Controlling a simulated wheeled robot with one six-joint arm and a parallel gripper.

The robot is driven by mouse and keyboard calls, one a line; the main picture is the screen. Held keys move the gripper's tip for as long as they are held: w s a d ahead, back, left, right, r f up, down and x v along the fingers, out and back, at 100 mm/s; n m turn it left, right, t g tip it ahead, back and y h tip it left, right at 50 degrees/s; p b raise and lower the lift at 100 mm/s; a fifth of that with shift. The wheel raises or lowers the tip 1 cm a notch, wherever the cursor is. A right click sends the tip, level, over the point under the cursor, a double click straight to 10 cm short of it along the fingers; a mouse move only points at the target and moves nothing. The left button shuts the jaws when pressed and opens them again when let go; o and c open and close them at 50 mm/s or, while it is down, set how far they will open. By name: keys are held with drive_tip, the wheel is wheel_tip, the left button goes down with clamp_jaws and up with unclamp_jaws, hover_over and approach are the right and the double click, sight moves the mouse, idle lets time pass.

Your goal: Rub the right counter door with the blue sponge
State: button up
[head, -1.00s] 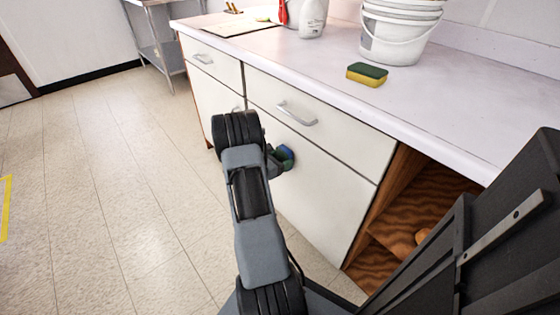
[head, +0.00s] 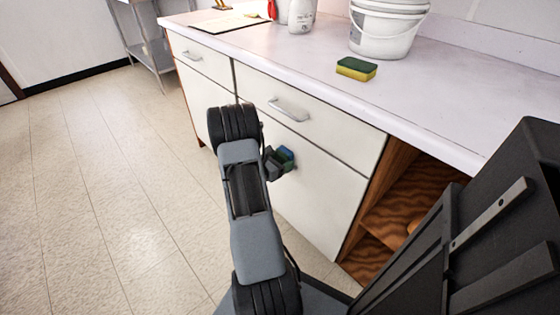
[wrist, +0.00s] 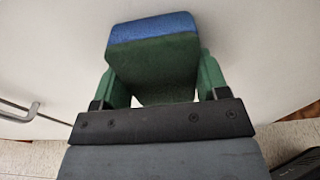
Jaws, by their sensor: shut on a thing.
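My gripper (wrist: 156,88) is shut on the blue sponge (wrist: 155,30), which shows a blue layer and a green layer in the wrist view. In the head view the sponge (head: 287,155) is at the white right counter door (head: 318,205), near the door's upper left part. The sponge's blue end faces the door; I cannot tell for certain whether it touches. My arm hides part of the door's left side. A yellow sponge with a green top (head: 356,69) lies on the counter.
White buckets (head: 388,30) and a white bottle (head: 302,15) stand on the counter (head: 440,110). A drawer with a handle (head: 289,110) is above the door. An open wooden shelf space (head: 400,205) is to its right. The floor (head: 90,200) at left is clear.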

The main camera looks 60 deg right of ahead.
drive_tip(key=shift+w+d+r+b, duration=0.1)
drive_tip(key=shift+w+d, duration=0.2)
drive_tip(key=shift+w, duration=0.35)
drive_tip(key=shift+w+d+r+b, duration=0.15)
drive_tip(key=shift+w+d, duration=0.1)
drive_tip(key=shift+w, duration=0.35)
drive_tip(key=shift+w+d+f+b, duration=0.1)
drive_tip(key=shift+w+d, duration=0.2)
drive_tip(key=shift+w, duration=0.35)
drive_tip(key=shift+c, duration=0.3)
drive_tip(key=v, duration=0.6)
drive_tip(key=shift+f+p, duration=0.35)
drive_tip(key=shift+f, duration=0.2)
drive_tip(key=shift+a, duration=0.2)
drive_tip(key=shift+v, duration=1.4)
drive_tip(key=shift+f, duration=0.15)
